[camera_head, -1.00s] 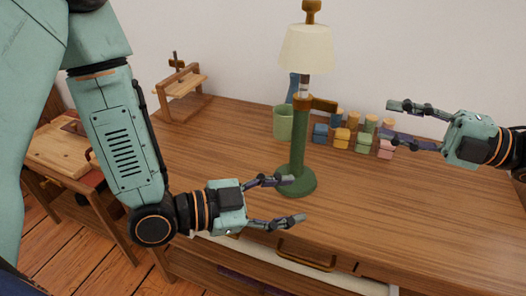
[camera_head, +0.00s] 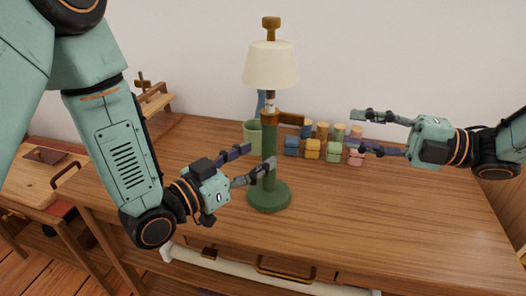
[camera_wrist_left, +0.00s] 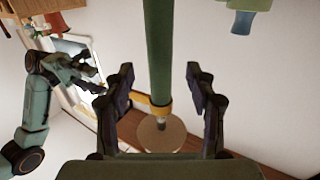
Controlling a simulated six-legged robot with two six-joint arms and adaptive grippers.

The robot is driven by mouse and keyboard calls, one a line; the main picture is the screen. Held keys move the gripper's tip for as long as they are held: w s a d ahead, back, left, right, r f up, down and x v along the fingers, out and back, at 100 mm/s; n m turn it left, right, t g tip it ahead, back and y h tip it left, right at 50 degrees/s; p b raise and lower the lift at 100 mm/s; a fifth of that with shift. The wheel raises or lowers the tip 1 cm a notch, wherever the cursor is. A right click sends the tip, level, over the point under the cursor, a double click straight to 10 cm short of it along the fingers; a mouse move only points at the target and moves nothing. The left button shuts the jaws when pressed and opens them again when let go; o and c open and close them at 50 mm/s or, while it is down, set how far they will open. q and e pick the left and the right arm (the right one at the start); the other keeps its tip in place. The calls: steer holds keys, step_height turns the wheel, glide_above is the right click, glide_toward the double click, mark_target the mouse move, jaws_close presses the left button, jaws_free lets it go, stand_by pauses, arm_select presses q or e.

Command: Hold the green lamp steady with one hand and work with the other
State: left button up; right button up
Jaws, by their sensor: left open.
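The green lamp (camera_head: 269,150) stands upright on the wooden desk, with a round green base, a cream shade (camera_head: 271,66) and a brown side arm (camera_head: 290,118). My left gripper (camera_head: 256,157) is open at the lamp's post, below the side arm. One fingertip overlaps the front of the post in the head view. In the left wrist view the green post (camera_wrist_left: 159,50) runs between the two spread fingers, with gaps on both sides. My right gripper (camera_head: 357,131) is open and empty, right of the lamp, above the desk in front of the small blocks.
Several coloured blocks (camera_head: 312,149) with wooden-topped pieces stand in rows behind the lamp's right side. A green mug (camera_head: 252,135) stands close behind the post. A wooden rack (camera_head: 155,105) is at the back left. The desk's right front (camera_head: 400,220) is clear.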

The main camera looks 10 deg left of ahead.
mark_target(264, 152)
arm_select(q)
steer(key=shift+x, duration=1.6)
jaws_close()
